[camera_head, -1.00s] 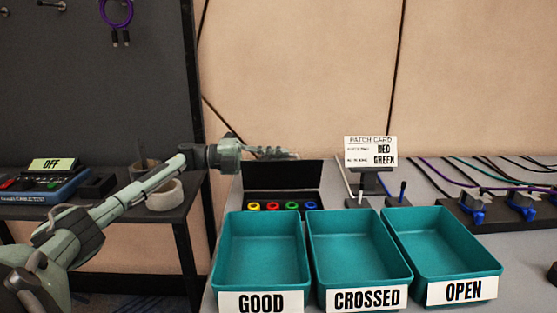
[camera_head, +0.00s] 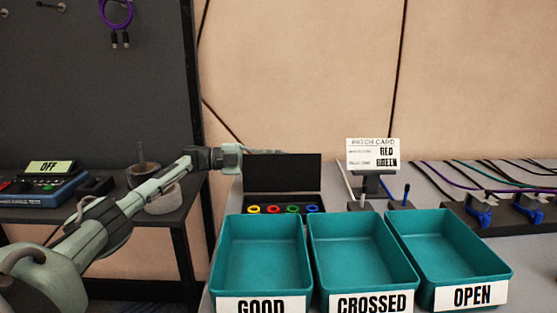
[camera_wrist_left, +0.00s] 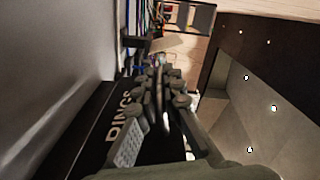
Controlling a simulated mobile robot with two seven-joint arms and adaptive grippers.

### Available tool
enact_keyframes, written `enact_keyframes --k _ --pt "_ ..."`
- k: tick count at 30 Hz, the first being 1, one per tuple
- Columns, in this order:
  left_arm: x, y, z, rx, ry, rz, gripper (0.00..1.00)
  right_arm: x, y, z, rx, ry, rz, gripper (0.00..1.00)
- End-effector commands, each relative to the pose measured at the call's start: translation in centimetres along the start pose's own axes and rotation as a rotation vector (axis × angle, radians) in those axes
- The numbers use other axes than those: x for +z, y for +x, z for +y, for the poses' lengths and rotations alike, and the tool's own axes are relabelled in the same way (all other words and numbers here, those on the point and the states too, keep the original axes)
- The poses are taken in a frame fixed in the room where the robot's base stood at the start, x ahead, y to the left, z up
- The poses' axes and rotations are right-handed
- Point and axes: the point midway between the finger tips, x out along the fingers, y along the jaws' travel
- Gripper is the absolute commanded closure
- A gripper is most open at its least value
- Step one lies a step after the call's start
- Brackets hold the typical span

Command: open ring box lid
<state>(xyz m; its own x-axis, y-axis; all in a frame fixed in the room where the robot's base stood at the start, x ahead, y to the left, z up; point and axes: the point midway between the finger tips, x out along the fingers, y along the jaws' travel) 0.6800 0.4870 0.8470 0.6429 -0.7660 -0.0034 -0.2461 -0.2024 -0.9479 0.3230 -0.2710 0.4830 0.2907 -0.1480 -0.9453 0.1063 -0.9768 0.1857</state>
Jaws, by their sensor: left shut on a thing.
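The black ring box (camera_head: 312,200) stands behind the teal bins, with yellow, red, green and blue rings in its front. Its lid (camera_head: 282,170) is up, standing about upright at the back. My left gripper (camera_head: 264,151) is at the lid's top left edge, its fingers partly hidden behind the lid. In the left wrist view my gripper's fingers (camera_wrist_left: 160,88) are close together beside the black lid face (camera_wrist_left: 92,128) lettered RINGS. The fingers are shut at the lid; the exact contact is hard to see. My right gripper is not in view.
Three teal bins labelled GOOD (camera_head: 258,228), CROSSED (camera_head: 360,228) and OPEN (camera_head: 450,228) stand in front of the box. A patch card (camera_head: 373,154) stands to its right. A side table (camera_head: 180,214) with a tape roll is at left.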

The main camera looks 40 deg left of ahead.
Motion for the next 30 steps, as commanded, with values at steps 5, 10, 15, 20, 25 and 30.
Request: enact_keyframes --k 5,10,15,20,25,30 --pt "0.1 -0.1 0.1 0.002 0.001 -0.003 1.00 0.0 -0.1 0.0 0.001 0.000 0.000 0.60" --pt "0.1 -0.1 0.1 0.002 0.001 -0.004 1.00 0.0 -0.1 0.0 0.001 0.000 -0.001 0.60" --pt "0.1 -0.1 0.1 0.002 0.000 -0.004 0.76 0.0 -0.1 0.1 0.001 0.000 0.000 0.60" --pt "0.1 -0.1 0.1 0.001 0.001 -0.003 0.71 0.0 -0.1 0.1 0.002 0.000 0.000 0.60" --pt "0.1 -0.1 0.1 0.000 0.001 -0.002 0.71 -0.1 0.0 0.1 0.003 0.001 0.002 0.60" --pt "0.1 -1.6 0.1 0.001 0.001 -0.006 0.71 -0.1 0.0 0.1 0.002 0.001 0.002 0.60"
